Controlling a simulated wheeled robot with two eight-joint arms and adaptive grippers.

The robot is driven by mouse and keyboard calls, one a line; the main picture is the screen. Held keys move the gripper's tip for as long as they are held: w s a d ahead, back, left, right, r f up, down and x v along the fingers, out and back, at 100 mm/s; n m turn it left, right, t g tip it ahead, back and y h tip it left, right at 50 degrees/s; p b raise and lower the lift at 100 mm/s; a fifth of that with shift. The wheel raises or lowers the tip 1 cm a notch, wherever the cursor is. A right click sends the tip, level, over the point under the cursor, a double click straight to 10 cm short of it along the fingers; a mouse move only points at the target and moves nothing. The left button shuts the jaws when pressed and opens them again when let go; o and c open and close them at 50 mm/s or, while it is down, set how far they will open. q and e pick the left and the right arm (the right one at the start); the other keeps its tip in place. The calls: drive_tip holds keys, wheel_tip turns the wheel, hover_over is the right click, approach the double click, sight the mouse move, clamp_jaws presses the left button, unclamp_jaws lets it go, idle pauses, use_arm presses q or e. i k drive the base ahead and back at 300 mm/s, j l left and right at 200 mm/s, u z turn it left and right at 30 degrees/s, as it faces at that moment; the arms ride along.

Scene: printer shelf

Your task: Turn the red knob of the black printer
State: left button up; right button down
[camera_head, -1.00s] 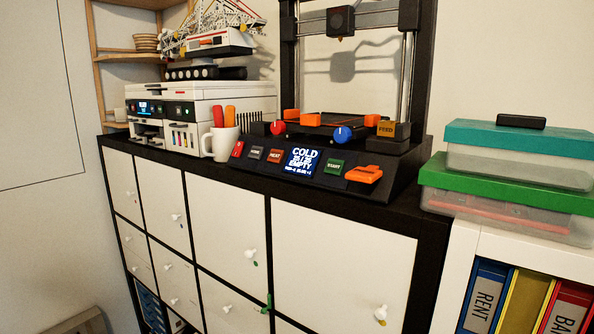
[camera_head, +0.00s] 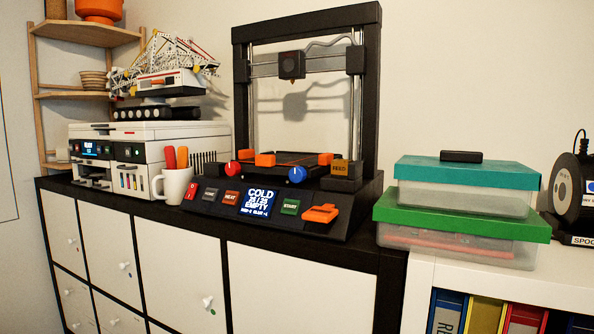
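The black printer (camera_head: 368,215) stands on top of the dark-framed cabinet, with an upright frame and a sloped front panel. Its red knob (camera_head: 233,169) sits at the left of the printer's bed, and a blue knob (camera_head: 297,175) sits to the right of it. The panel screen (camera_head: 258,202) reads COLD and EMPTY. Labelled buttons line the panel, among them a green START button (camera_head: 290,207), with an orange lever (camera_head: 320,214) at the right end. Neither of my grippers is in view.
A white mug (camera_head: 174,187) with orange-red handles in it stands just left of the panel. A white printer (camera_head: 130,155) with a model on top is further left. Lidded boxes (camera_head: 460,215) stand on the white shelf at right. A black device (camera_head: 575,195) is at the right edge.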

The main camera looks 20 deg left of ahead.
sight(233, 168)
drive_tip(key=j+z, duration=0.85)
drive_tip(key=k+j+z, duration=0.2)
drive_tip(key=j+z, duration=0.2)
drive_tip(key=k+j+z, duration=0.15)
drive_tip(key=j+z, duration=0.15)
drive_tip(key=z, duration=0.15)
